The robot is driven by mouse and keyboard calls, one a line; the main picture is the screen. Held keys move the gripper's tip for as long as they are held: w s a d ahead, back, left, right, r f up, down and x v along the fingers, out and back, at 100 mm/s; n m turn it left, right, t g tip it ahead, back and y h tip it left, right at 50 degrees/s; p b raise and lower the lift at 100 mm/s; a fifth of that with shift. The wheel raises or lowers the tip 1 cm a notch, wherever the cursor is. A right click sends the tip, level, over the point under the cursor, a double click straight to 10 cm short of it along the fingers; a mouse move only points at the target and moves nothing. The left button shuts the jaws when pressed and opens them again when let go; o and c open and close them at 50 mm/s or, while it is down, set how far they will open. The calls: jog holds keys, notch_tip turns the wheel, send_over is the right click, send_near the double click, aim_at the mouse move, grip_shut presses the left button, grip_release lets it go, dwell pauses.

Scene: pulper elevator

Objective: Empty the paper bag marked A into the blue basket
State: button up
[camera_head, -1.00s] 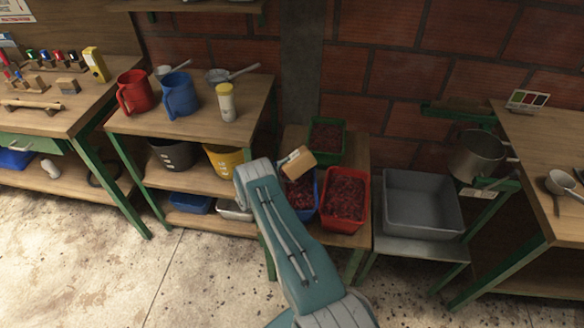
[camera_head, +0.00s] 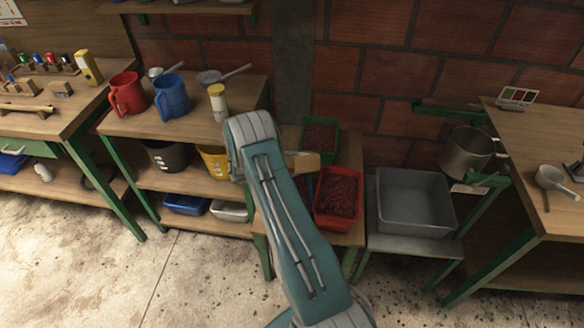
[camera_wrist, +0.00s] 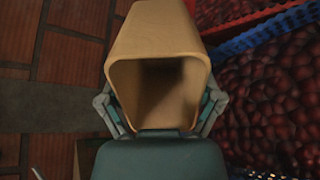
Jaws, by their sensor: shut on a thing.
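The tan paper bag (camera_head: 303,161) is held by my gripper above the group of baskets. In the wrist view the bag (camera_wrist: 155,95) fills the middle, its open mouth facing the camera. Its inside is dark, and I see no cherries in it. My gripper (camera_wrist: 160,112) is shut on the bag, with a finger on each side. The blue basket (camera_head: 311,184) is mostly hidden behind my arm. Its blue rim (camera_wrist: 270,32) shows in the wrist view, with dark red cherries beside it. The letter on the bag is not visible.
A red basket (camera_head: 338,198) and a green basket (camera_head: 320,136) of cherries stand close by. A grey tub (camera_head: 415,200) is to the right. A white bottle with a yellow lid (camera_head: 217,103) and blue jug (camera_head: 172,94) stand on the left table.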

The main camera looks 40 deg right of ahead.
jog(key=y, duration=0.1)
jog(key=r+t+y, duration=0.1)
jog(key=y, duration=0.1)
jog(key=shift+d+r, duration=0.3)
jog(key=shift+d, duration=0.05)
jog(key=y, duration=0.3)
jog(key=shift+s+d+r+t, duration=0.1)
jog(key=shift+d+r+t, duration=0.15)
jog(key=shift+r+t, duration=0.15)
jog(key=shift+a+f+t+y, duration=0.15)
jog(key=shift+t+y, duration=0.15)
jog(key=shift+y, duration=1.05)
jog(key=shift+f+t+y, duration=0.15)
jog(key=shift+t+y, duration=0.15)
jog(key=shift+y, duration=1.05)
jog(key=shift+r, duration=0.1)
jog(key=r+y, duration=0.1)
jog(key=r, duration=0.1)
jog(key=r+y, duration=0.1)
jog(key=r, duration=0.1)
jog(key=shift+a+t, duration=0.2)
jog(key=shift+t, duration=0.2)
jog(key=shift+a+r+y, duration=0.1)
jog(key=shift+r+y, duration=0.25)
jog(key=shift+y, duration=0.05)
